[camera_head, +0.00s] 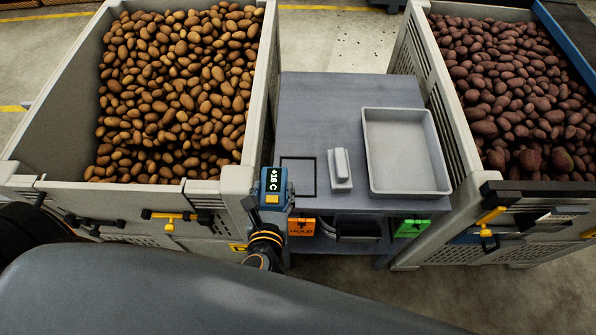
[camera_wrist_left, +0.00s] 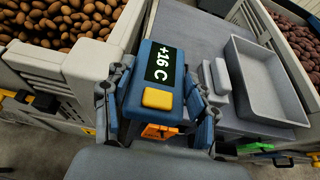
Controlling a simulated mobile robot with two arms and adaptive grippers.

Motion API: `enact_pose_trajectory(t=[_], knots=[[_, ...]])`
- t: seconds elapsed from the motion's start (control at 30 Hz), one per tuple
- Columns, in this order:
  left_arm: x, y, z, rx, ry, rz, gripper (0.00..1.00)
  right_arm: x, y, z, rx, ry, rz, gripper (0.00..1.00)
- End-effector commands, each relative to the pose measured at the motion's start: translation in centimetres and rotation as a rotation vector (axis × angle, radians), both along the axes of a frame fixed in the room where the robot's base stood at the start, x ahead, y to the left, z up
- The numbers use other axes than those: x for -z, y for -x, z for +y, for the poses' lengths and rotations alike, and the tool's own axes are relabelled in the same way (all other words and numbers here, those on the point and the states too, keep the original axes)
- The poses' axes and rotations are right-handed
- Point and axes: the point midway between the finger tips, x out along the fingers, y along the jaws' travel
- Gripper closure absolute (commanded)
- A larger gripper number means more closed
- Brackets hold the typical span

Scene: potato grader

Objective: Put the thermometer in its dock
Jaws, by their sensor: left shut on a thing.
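The thermometer (camera_head: 274,182) is a blue block with a black display reading about +16 C and a yellow button. It also shows large in the left wrist view (camera_wrist_left: 154,85). My left gripper (camera_head: 269,214) is shut on it, with fingers on both sides in the left wrist view (camera_wrist_left: 158,103). It is held at the near left edge of the grey table. A pale grey upright block on a small base (camera_head: 340,168), possibly the dock, stands on the table to the right of the thermometer. My right gripper is out of view.
The grey table (camera_head: 315,105) has a dark square outline (camera_head: 298,176) at its near left and an empty grey tray (camera_head: 407,191) at right. Potato crates flank it: brown potatoes left (camera_head: 255,95), reddish right (camera_head: 436,90). Orange (camera_head: 301,226) and green (camera_head: 411,228) labels hang at the front.

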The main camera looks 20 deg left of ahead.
Motion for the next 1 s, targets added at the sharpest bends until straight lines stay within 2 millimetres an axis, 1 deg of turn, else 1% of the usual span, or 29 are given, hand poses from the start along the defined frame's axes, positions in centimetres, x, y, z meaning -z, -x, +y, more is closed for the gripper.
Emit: enact_pose_trajectory(t=[0.03, 0.13, 0.3, 0.33, 0.4, 0.5, 0.63, 0.87, 0.93, 1.0], knots=[[0.6, -1.3, -0.1, -0.001, 0.0, -0.006, 0.84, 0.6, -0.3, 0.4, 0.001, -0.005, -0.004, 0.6], [1.8, -3.8, -0.5, 0.001, -0.001, -0.009, 0.84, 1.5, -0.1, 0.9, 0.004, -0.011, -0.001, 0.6], [3.9, -7.9, -1.1, 0.001, 0.0, -0.007, 0.84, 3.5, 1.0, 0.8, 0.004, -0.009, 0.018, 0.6], [4.6, -8.5, -1.2, 0.001, 0.0, -0.006, 0.84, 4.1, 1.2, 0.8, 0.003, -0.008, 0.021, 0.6], [6.1, -9.3, -1.3, 0.001, 0.0, -0.004, 0.84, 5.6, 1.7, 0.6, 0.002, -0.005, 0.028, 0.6], [7.4, -10.5, -1.5, 0.002, -0.002, -0.005, 0.84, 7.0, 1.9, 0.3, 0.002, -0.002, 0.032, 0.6], [8.4, -11.5, -1.7, 0.002, 0.0, -0.003, 0.84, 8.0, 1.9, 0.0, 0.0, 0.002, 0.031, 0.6], [9.0, -12.2, -1.7, 0.002, -0.001, -0.003, 0.84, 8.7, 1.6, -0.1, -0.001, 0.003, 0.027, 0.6], [9.8, -12.7, -1.8, 0.002, -0.001, -0.004, 0.84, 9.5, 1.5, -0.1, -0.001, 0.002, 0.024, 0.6], [10.8, -12.7, -1.8, 0.003, -0.002, -0.002, 0.84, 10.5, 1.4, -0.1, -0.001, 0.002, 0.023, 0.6]])
